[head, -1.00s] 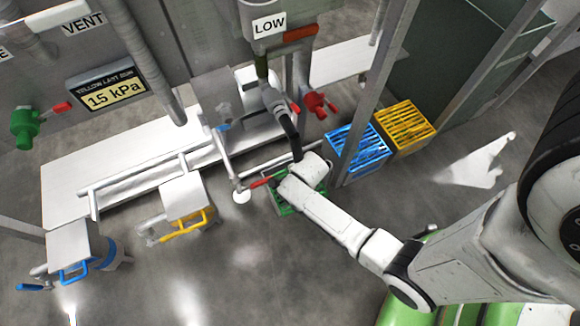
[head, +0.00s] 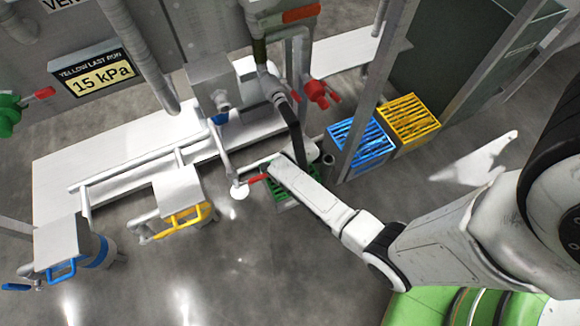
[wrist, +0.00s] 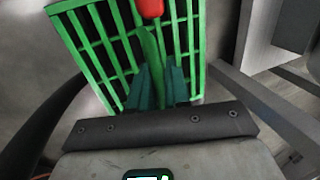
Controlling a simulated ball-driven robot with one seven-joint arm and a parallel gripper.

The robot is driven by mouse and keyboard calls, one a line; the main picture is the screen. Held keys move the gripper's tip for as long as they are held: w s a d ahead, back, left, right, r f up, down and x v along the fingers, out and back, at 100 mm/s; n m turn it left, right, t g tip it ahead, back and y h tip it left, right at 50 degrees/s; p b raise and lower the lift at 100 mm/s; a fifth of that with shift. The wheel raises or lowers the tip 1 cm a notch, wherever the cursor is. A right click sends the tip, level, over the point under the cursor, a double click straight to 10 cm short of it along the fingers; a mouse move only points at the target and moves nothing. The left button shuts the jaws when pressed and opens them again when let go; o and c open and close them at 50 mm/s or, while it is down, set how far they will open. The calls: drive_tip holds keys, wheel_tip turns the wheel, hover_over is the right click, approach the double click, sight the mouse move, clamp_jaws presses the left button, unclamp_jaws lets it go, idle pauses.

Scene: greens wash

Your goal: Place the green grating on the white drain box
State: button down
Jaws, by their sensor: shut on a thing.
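The green grating (wrist: 200,50) fills the upper middle of the wrist view, with slim parallel bars. My gripper (wrist: 158,78) is shut on its green middle part, with the dark teal fingers close together. In the head view the grating (head: 278,187) shows as a small green patch below the end of my arm, mostly hidden by it. I cannot tell from these views whether it rests on anything. No plain open white drain box can be made out for certain; the floor under the grating is hidden by my arm.
A red-handled lever (head: 258,178) is beside the green grating. White-topped units with yellow (head: 178,194) and blue (head: 66,245) handles stand left. Front floor is clear.

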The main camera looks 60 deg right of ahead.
drive_tip(key=shift+f, duration=0.1)
drive_tip(key=c, duration=1.1)
unclamp_jaws()
drive_tip(key=s+a+r+n+p, duration=0.2)
drive_tip(key=s+a+r+n, duration=0.1)
drive_tip(key=r+n, duration=0.5)
drive_tip(key=s+a+r+n+g+y+p, duration=0.1)
drive_tip(key=s+a+r+n+p, duration=0.1)
drive_tip(key=s+a+r+n, duration=0.2)
drive_tip(key=s+a+r+n+p, duration=0.2)
drive_tip(key=s+a+r+n, duration=0.2)
drive_tip(key=r+n, duration=0.8)
wheel_tip(320, 180, up, 3)
drive_tip(key=s, duration=0.2)
drive_tip(key=shift+s+a+f+g+y+p, duration=0.2)
drive_tip(key=shift+s+g+y+p, duration=0.1)
drive_tip(key=shift+s+g, duration=0.1)
